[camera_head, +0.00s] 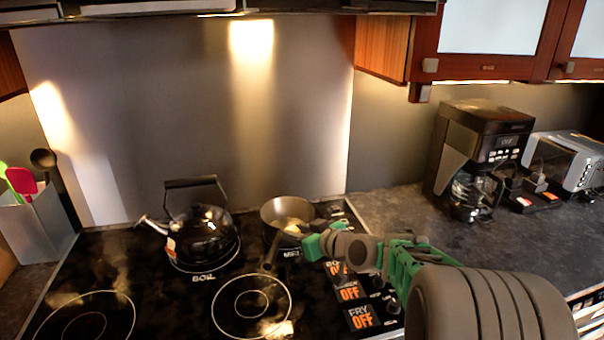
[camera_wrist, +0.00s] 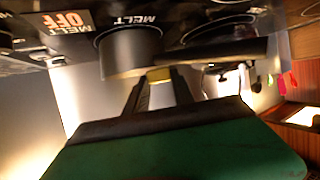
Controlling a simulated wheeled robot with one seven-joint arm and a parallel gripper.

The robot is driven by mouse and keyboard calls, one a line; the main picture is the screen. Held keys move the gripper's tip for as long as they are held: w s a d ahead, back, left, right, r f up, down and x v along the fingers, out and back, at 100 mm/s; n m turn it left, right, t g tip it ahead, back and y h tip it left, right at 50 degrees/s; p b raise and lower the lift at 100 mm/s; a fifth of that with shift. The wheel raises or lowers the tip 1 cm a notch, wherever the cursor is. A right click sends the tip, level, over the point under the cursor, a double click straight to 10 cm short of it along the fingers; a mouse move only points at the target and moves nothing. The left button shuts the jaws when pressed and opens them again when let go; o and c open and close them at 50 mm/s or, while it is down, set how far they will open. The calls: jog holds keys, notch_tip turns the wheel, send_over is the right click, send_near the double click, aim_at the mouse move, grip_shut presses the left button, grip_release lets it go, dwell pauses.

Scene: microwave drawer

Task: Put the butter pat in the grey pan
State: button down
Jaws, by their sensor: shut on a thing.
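The grey pan (camera_head: 268,216) sits on the back right burner marked MELT, with its dark handle pointing toward the front. In the wrist view the pan (camera_wrist: 130,48) appears upside down, just beyond my fingertips. My gripper (camera_head: 297,232) is at the pan's right front side. In the wrist view my gripper (camera_wrist: 158,80) is shut on the yellow butter pat (camera_wrist: 158,74), held between the fingertips near the pan's rim. A yellowish patch shows at the pan's opening in the head view. I cannot tell whether the pat is inside or above the rim.
A black kettle (camera_head: 203,236) stands on the BOIL burner left of the pan. The front burners (camera_head: 250,306) are bare. A utensil holder (camera_head: 38,232) is at the far left. A coffee maker (camera_head: 480,160) and a toaster (camera_head: 570,160) stand on the right counter.

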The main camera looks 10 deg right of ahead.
jog(key=w+d+r+n+g+y+p, duration=0.1)
jog(key=w+r+n+g+y+p, duration=0.1)
jog(key=w+r, duration=0.3)
jog(key=w+d+r+n+g+y+p, duration=0.1)
jog(key=w+r+n+y+p, duration=0.15)
jog(key=w, duration=0.55)
jog(key=shift+m+h, duration=0.25)
jog(key=shift+h, duration=0.2)
jog(key=f+b, duration=0.3)
jog(key=f, duration=0.2)
jog(key=f+b, duration=0.3)
jog(key=f, duration=0.2)
jog(key=shift+s+a+f, duration=0.1)
jog(key=shift+a+f, duration=0.1)
jog(key=shift+f, duration=0.1)
jog(key=c, duration=1)
grip_release()
